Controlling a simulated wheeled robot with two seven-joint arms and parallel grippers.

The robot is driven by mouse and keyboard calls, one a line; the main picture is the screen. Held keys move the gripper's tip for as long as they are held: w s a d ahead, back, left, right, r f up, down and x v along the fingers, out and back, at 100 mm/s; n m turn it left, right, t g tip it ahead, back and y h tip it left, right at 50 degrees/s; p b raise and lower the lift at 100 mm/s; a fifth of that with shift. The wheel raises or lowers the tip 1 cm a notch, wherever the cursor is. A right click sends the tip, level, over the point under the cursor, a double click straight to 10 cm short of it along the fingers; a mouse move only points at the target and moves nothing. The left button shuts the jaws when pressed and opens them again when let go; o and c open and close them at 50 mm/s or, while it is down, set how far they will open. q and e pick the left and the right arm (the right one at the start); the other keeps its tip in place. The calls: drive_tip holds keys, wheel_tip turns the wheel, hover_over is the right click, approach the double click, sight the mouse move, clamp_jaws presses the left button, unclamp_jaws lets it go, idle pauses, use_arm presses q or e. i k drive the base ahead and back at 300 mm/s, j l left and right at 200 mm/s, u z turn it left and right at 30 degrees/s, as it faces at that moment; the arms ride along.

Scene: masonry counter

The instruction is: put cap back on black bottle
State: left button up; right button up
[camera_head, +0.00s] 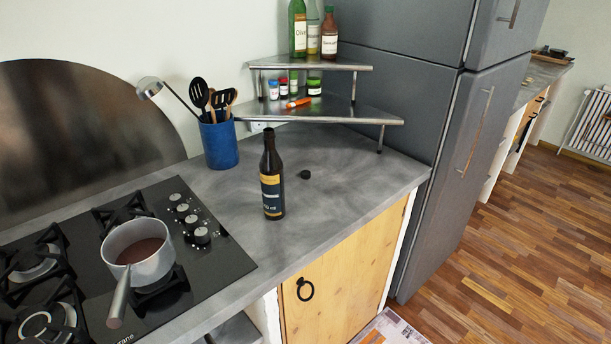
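A black bottle (271,178) with a dark label with a yellow band stands upright on the grey counter, right of the stove. Its neck points up, and I cannot tell at this size what is on its mouth. A small round black cap (305,174) lies on the counter just right of the bottle, apart from it. Neither of my grippers shows in the head view.
A blue utensil pot (219,143) stands behind left of the bottle. A metal corner shelf (335,112) with jars and bottles is behind. A saucepan (139,252) sits on the black stove (222,262). The counter right of the cap is clear.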

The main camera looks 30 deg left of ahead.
sight(271, 166)
drive_tip(key=i+l+u, duration=0.1)
drive_tip(key=u, duration=0.95)
drive_tip(key=i+l+u, duration=0.3)
drive_tip(key=l, duration=0.15)
drive_tip(key=l+u, duration=0.3)
drive_tip(key=l, duration=0.15)
drive_tip(key=i+l+u, duration=0.25)
drive_tip(key=l, duration=0.25)
drive_tip(key=l+u, duration=0.3)
drive_tip(key=l, duration=1.65)
